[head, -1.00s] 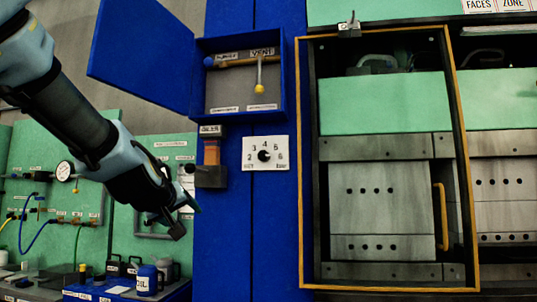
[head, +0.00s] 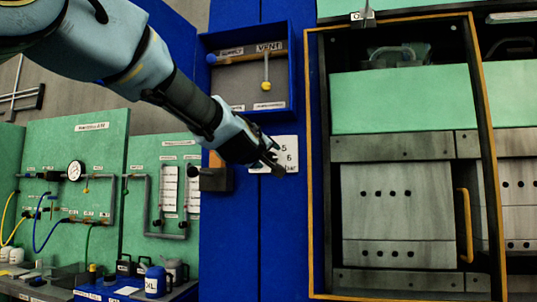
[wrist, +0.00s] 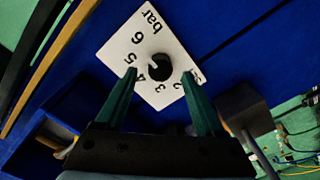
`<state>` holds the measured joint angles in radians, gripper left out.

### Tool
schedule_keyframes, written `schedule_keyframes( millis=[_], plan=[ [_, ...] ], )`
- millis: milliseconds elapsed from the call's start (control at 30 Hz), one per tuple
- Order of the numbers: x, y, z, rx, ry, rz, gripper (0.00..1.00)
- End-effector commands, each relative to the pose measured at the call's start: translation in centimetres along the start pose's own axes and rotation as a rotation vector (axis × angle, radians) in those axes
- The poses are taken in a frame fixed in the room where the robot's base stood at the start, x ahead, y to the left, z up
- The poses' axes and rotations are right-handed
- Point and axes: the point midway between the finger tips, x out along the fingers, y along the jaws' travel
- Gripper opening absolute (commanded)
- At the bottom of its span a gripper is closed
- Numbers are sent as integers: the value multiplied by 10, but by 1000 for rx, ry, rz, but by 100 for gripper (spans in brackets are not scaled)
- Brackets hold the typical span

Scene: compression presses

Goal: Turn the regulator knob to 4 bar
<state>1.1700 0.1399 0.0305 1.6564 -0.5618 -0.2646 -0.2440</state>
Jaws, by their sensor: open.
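The regulator knob (wrist: 158,67) is small, round and black, at the centre of a white dial plate (wrist: 117,45) marked with numbers and "bar". In the wrist view the plate looks rotated, and the 4 is on the side facing my gripper. I cannot read the knob's setting surely. My gripper (wrist: 159,74) is open, with one green finger on each side of the knob in the picture; contact is not clear. In the head view my gripper (head: 276,164) is in front of the plate (head: 289,150) and hides the knob.
The plate is on a blue panel (head: 284,240). An open blue box (head: 293,85) with a yellow-tipped vent lever (head: 266,84) is just above. A dark block (head: 215,179) juts out to the left. A press with a yellow frame (head: 313,220) stands to the right.

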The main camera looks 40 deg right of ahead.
Motion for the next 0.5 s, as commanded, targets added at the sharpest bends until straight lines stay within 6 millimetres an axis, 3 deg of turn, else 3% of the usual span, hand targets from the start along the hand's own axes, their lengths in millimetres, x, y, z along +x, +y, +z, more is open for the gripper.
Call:
schedule_keyframes(
  millis=[200, 500],
  plan=[
    [17, 0, 0, 0, 0, -1, 71],
    [18, 0, 0, 0, 0, 0, 70]
  ],
)
